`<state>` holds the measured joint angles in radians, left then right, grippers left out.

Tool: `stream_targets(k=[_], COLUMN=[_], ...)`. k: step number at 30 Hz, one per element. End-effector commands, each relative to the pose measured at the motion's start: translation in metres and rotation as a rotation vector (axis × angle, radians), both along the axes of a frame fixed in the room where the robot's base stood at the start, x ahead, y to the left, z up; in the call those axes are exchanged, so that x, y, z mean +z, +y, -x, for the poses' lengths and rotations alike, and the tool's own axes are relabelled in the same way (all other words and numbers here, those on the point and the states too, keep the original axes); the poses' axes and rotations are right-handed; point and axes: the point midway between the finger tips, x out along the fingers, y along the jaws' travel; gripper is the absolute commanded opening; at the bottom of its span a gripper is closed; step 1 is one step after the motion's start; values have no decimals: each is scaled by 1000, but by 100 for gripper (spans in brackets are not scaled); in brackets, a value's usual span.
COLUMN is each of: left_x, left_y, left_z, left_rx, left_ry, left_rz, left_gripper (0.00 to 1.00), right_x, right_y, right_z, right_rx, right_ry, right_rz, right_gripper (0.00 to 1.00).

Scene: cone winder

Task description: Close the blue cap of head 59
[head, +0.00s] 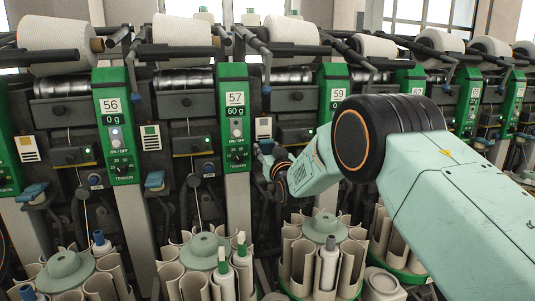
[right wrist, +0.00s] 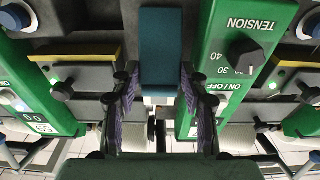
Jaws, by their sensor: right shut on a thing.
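Head 59's green panel (head: 338,100) stands just left of my right forearm, which hides part of it. My right gripper (head: 268,158) reaches in from the right between panels 57 and 59, small and partly hidden by its own wrist. In the right wrist view its two purple-lined fingers (right wrist: 158,98) flank the lower end of the blue cap (right wrist: 160,50), and the gripper is shut on it. The cap appears as an upright teal-blue block there. Whether it is fully closed cannot be told. My left gripper is in neither view.
Panel 57 (head: 235,115) stands left of the gripper. Another blue cap (head: 155,180) hangs between panels 56 and 57. Yarn cones (head: 183,30) run along the top. Round magazines with tubes (head: 203,255) stand below. A tension knob (right wrist: 247,53) is close beside the fingers.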

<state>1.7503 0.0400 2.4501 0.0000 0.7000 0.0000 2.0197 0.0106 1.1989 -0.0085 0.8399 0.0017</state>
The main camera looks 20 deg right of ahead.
Motion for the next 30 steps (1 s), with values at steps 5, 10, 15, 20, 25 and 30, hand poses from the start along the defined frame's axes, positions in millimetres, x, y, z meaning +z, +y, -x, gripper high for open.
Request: stream_targets(k=[5, 10, 15, 20, 25, 30], left_x=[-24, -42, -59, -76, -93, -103], left_y=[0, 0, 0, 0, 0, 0], left_z=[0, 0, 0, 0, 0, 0], left_rx=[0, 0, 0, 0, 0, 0], left_ry=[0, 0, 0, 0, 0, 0], left_rz=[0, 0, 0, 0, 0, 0], left_gripper=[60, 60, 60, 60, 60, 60], right_x=[-11, -16, -20, -25, -28, -29], right_y=[0, 0, 0, 0, 0, 0], right_z=[4, 7, 10, 12, 15, 16], right_rx=[0, 0, 0, 0, 0, 0], right_ry=[-78, -149, -218, -281, -346, -390], right_rz=[0, 1, 1, 1, 1, 1], right_gripper=[0, 0, 0, 0, 0, 0])
